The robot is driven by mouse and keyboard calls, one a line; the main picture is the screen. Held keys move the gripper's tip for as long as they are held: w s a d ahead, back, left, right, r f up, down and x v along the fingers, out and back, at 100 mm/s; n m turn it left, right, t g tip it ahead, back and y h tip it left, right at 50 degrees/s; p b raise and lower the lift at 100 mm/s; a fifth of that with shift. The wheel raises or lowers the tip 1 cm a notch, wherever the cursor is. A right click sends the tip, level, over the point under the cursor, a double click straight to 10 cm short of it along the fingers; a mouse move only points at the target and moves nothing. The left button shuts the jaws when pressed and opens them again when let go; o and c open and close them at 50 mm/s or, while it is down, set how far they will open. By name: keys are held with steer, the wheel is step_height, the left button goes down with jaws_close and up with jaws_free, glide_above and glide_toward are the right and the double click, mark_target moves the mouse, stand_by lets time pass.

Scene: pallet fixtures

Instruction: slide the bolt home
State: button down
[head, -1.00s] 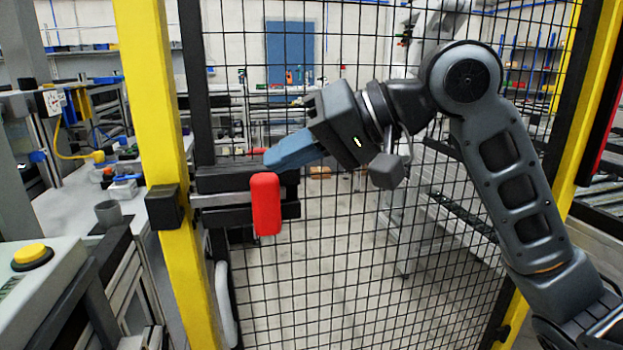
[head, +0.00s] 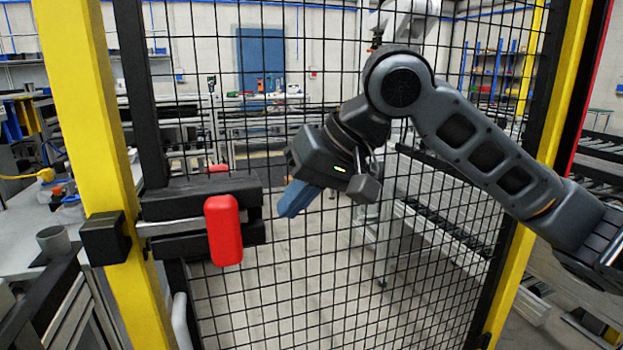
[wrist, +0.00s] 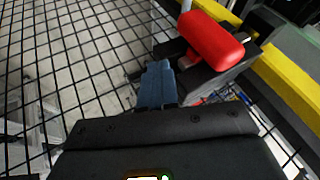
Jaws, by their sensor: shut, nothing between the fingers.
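The bolt's red handle (head: 223,230) hangs on the front of a black housing (head: 160,207) on the mesh door. The silver bolt rod (head: 170,226) runs left from the housing and appears to reach the black keeper block (head: 105,238) on the yellow post. How deep it sits in the block is hidden. My gripper (head: 290,211), with blue fingers, is shut and empty, to the right of the handle and apart from it. In the wrist view the fingers (wrist: 157,68) point toward the housing, with the red handle (wrist: 211,38) beyond them to the right.
The black wire mesh door (head: 330,270) fills the space behind my arm. The yellow post (head: 88,130) stands at left, and a grey bench (head: 30,225) lies beyond it. There is free room in front of the mesh below my gripper.

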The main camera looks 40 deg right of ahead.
mark_target(220, 220)
steer(key=a, duration=0.1)
steer(key=w+a+f, duration=0.1)
steer(key=a, duration=0.1)
steer(key=w+a, duration=0.1)
steer(key=shift+w+a+f+p, duration=0.2)
steer(key=shift+a+f+p, duration=0.1)
steer(key=shift+f, duration=0.1)
steer(key=shift+w+a+p, duration=0.25)
steer(key=shift+a+p, duration=0.1)
steer(key=shift+a, duration=0.5)
steer(key=shift+w+a+p, duration=0.25)
steer(key=shift+a+p, duration=0.1)
steer(key=shift+a, duration=0.45)
steer(key=shift+w+a+p, duration=0.25)
steer(key=shift+a+p, duration=0.1)
steer(key=shift+a, duration=0.5)
